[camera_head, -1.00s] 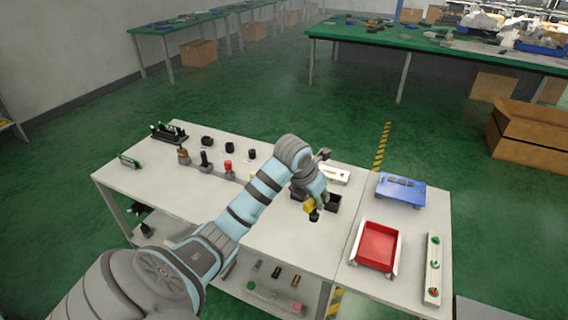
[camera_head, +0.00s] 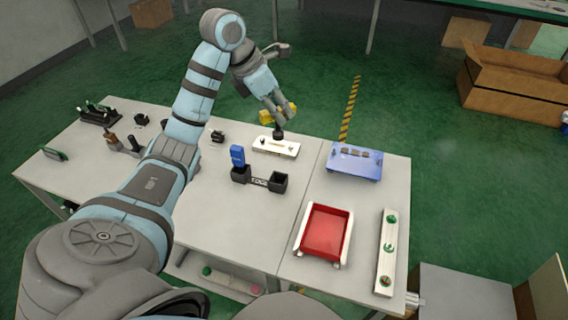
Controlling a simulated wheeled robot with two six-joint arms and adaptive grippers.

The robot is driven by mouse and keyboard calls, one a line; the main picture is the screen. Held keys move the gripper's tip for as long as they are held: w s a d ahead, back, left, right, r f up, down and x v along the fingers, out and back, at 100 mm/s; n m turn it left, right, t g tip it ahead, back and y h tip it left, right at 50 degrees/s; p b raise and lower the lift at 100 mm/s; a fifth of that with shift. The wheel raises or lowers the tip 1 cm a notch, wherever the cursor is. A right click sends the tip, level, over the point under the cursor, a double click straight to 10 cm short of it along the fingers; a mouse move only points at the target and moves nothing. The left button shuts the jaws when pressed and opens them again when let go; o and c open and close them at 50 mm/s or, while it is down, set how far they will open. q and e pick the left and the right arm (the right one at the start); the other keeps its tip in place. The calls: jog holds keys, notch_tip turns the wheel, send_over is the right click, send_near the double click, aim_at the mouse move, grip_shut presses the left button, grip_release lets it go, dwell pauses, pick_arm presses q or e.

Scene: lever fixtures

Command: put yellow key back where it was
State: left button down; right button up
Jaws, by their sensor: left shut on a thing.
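My left gripper (camera_head: 279,112) is shut on the yellow key (camera_head: 266,117), whose yellow parts show on both sides of the fingers. A black piece (camera_head: 279,132) points down below the fingers, over the back edge of the white fixture (camera_head: 276,147). I cannot tell whether it touches the fixture. A black two-socket holder (camera_head: 260,182) stands in front of the fixture. A blue key (camera_head: 237,155) stands upright in its left socket, and its right socket looks empty. My right gripper is not in view.
Black and brown lever pieces stand on the left, partly behind my arm. The table front centre is clear.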

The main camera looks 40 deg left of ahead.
pick_arm(q)
jog(key=f, duration=0.6)
jog(key=s+f+b, duration=0.1)
jog(key=f, duration=1.1)
jog(key=shift+s+d+f+b, duration=0.15)
jog(key=shift+s+d+b, duration=0.1)
jog(key=shift+s+b, duration=0.15)
jog(key=shift+w+a+f, duration=0.1)
jog(key=shift+w+f, duration=0.05)
jog(key=shift+w, duration=0.05)
jog(key=shift+w+a+f, duration=0.15)
jog(key=shift+w+f, duration=0.05)
jog(key=shift+w, duration=0.1)
jog(key=c, duration=1.7)
grip_release()
jog(key=shift+w+a, duration=0.1)
jog(key=shift+w, duration=0.05)
jog(key=shift+o, duration=1.1)
jog(key=shift+s+d+r, duration=0.2)
jog(key=shift+r, duration=0.05)
jog(key=v, duration=1.2)
jog(key=shift+p, duration=0.4)
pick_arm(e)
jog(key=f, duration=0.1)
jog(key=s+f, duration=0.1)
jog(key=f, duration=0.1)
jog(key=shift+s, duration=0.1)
